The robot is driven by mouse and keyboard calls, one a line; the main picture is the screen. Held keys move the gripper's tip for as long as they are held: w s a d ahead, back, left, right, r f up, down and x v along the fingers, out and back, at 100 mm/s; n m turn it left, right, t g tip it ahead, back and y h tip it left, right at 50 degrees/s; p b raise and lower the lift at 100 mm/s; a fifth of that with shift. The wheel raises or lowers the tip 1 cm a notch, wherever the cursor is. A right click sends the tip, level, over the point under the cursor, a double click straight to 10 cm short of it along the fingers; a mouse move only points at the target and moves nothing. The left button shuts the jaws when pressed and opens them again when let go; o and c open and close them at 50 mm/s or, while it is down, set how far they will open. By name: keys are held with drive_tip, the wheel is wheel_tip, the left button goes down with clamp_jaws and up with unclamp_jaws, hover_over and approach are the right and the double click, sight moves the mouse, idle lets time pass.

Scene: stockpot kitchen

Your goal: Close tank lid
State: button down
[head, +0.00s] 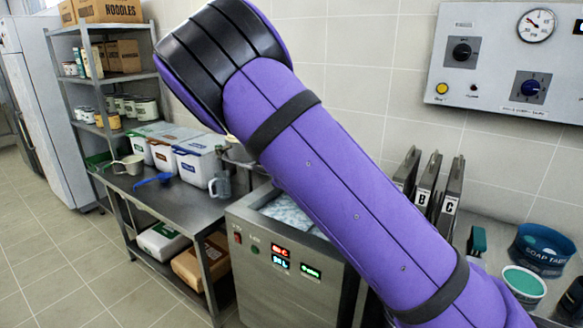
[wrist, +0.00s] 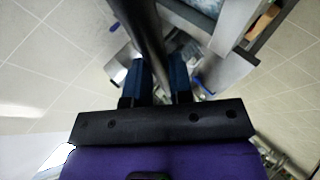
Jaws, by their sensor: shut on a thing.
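The steel tank (head: 285,285) stands in the lower middle of the head view, with lit red and green displays on its front. Its top looks open, with a pale bluish surface (head: 290,212) inside; my arm hides the rest. Part of this surface seems to show at the top of the wrist view (wrist: 207,6). My gripper (wrist: 160,68) shows in the wrist view, its two blue fingers shut on a dark bar (wrist: 148,30). The bar runs up out of the picture. I cannot tell whether it is the lid's handle. The head view does not show the gripper.
Dark upright panels (head: 427,190), some lettered B and C, stand right of my arm. A blue soap tub (head: 541,250) is farther right. A steel table (head: 155,195) with lidded bins and a jug stands left. A control panel (head: 505,62) hangs above. Floor is clear at left.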

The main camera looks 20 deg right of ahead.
drive_tip(key=s+a+f, duration=0.2)
drive_tip(key=f, duration=0.9)
drive_tip(key=s+a+f+t+h, duration=0.1)
drive_tip(key=s+a+f, duration=0.1)
drive_tip(key=f, duration=1)
drive_tip(key=shift+a+f, duration=0.25)
drive_tip(key=shift+f, duration=0.05)
drive_tip(key=c, duration=1)
unclamp_jaws()
drive_tip(key=shift+w+f, duration=0.1)
drive_tip(key=shift+w, duration=0.05)
drive_tip(key=v, duration=1.1)
drive_tip(key=shift+w+r, duration=0.2)
drive_tip(key=shift+r, duration=0.05)
drive_tip(key=shift+d, duration=0.1)
